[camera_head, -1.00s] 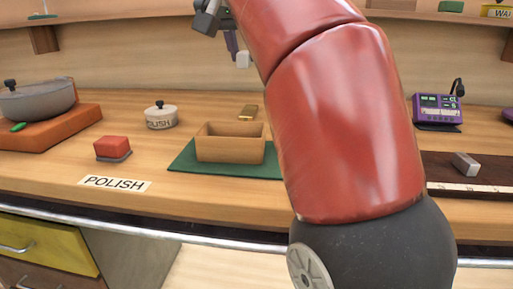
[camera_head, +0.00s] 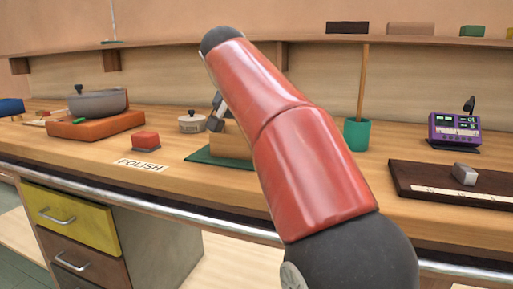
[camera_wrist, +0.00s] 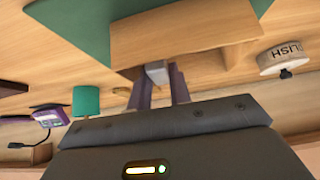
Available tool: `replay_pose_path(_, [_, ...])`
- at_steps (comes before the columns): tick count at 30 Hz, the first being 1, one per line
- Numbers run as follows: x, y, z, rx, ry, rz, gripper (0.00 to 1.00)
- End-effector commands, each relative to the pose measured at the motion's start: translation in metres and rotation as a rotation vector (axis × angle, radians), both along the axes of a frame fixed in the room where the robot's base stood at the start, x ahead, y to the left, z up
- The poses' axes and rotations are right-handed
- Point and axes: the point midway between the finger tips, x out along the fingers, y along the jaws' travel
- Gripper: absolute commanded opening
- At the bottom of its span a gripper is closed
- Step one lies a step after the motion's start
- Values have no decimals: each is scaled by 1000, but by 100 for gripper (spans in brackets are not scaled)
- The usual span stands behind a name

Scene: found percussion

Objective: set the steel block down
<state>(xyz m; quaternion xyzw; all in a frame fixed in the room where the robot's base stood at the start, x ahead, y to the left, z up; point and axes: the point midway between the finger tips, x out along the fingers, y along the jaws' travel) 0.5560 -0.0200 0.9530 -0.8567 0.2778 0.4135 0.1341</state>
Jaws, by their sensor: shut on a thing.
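My gripper (camera_wrist: 160,88) has purple fingers shut on a small light-grey steel block (camera_wrist: 157,73), seen at the fingertips in the wrist view. The block appears in front of the wooden box (camera_wrist: 185,35); I cannot tell whether it touches it. In the head view my arm hides the fingers, the held block and part of the box (camera_head: 232,142). The box stands on a green mat (camera_head: 205,158). Another small grey block (camera_head: 464,174) lies on a dark board (camera_head: 420,178) at the right.
A lidded tin (camera_head: 192,123) stands left of the box. A grey pot (camera_head: 97,102) is at the left. A teal cup with a stick (camera_head: 357,134) and a purple device (camera_head: 455,130) stand to the right.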

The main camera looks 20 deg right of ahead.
Motion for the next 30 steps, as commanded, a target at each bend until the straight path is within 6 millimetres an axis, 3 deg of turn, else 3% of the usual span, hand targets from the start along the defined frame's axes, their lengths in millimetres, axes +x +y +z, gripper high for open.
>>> replay_pose_path(1, [0,3,-15,0,-1,1,0])
replay_pose_path(4, [1,7,-26,1,-2,1,0])
replay_pose_path(17, [0,8,-28,1,0,-1,0])
replay_pose_path(18, [0,8,-27,1,1,0,25])
replay_pose_path(19, [0,8,-27,1,1,0,29])
replay_pose_path(30, [0,9,-20,1,0,-1,29])
